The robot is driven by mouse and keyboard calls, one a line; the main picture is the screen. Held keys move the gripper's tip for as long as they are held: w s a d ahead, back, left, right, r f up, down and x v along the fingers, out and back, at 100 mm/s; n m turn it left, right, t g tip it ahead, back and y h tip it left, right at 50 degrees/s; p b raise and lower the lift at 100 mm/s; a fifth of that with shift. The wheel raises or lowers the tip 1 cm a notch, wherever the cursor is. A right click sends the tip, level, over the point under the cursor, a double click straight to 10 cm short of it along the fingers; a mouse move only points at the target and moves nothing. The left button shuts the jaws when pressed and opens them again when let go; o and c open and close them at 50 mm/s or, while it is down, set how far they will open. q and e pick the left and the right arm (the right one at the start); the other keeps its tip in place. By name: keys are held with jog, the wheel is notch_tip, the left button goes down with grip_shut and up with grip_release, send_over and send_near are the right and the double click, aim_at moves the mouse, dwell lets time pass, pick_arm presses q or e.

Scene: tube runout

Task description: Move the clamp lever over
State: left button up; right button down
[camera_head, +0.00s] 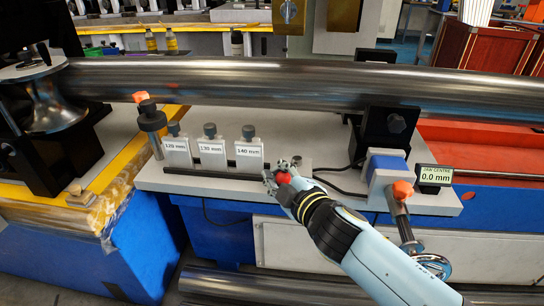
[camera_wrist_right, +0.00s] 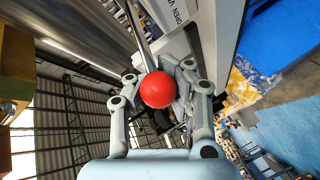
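The clamp lever ends in a red ball knob (camera_head: 284,178) at the front edge of the grey fixture plate. In the right wrist view the red knob (camera_wrist_right: 157,89) sits between the fingers, with a thin metal rod (camera_wrist_right: 137,35) running up behind it. My right gripper (camera_head: 279,177) is at the knob, its fingers closed in on both sides and seeming to touch it. The fingers hide most of the lever in the head view. A label reading "OPEN" (camera_wrist_right: 181,12) shows beside the rod. My left gripper is not in view.
A long steel tube (camera_head: 270,84) crosses above the plate. Gauge blocks marked 120, 130 and 140 mm (camera_head: 249,152) stand left of my right gripper. A display (camera_head: 435,175) reads 0.0 mm at the right, near an orange-knobbed handle (camera_head: 402,190).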

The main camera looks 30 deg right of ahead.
jog(key=shift+s+d+n+y+p, duration=0.2)
jog(key=shift+s+n+y+p, duration=0.5)
jog(key=shift+y+p, duration=0.35)
jog(key=shift+s+d+f+n+y+p, duration=0.1)
jog(key=shift+s+f+n+y+p, duration=0.1)
jog(key=shift+f+n+y+p, duration=0.15)
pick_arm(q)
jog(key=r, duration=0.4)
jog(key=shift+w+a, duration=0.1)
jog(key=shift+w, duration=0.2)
pick_arm(e)
jog(key=c, duration=1.5)
grip_release()
jog(key=shift+s+r, duration=0.1)
jog(key=o, duration=0.5)
jog(key=shift+r, duration=0.15)
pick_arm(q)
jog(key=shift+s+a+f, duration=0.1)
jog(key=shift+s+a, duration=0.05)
